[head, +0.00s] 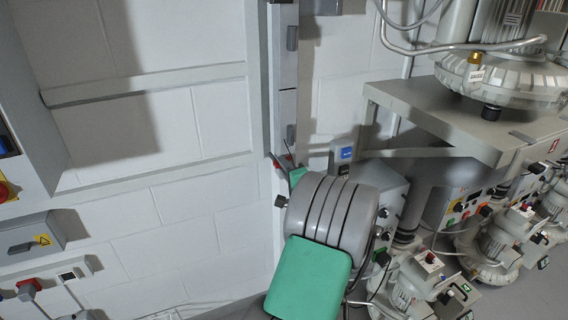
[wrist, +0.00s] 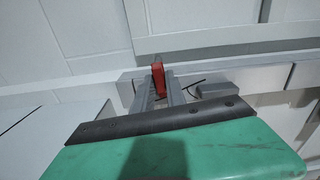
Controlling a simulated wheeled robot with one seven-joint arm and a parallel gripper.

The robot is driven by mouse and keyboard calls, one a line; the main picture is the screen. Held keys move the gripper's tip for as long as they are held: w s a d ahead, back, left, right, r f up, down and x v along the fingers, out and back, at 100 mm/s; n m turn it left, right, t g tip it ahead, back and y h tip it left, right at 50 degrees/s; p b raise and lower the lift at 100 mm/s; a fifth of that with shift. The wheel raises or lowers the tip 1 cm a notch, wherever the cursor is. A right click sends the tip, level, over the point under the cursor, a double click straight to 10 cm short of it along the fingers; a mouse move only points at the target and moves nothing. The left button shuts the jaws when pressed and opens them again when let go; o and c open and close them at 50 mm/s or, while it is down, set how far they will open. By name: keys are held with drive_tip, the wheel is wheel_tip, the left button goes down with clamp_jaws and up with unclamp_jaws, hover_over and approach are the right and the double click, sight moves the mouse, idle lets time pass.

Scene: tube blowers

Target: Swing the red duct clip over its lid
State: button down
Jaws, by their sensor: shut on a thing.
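The red duct clip (wrist: 158,77) stands between the grey fingers of my gripper (wrist: 159,90) in the wrist view. My gripper is shut on it. The clip sits at a pale grey wall duct, which runs across the wrist view (wrist: 245,79) and stands upright in the head view (head: 283,115). In the head view only a small red bit of the clip (head: 276,161) shows beside the duct, and my arm hides most of my gripper. I cannot tell whether the clip lies over the lid.
A grey switch box (head: 33,233) and a cabinet (head: 25,120) are on the wall at left. A metal shelf (head: 455,115) bearing a large blower (head: 500,75) stands at right, with several smaller machines and cables below it. The white wall left of the duct is mostly bare.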

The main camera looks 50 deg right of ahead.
drive_tip(key=shift+m, duration=0.5)
drive_tip(key=shift+f, duration=0.1)
drive_tip(key=c, duration=1.4)
unclamp_jaws()
drive_tip(key=shift+c, duration=0.2)
drive_tip(key=v, duration=0.8)
drive_tip(key=shift+b, duration=0.4)
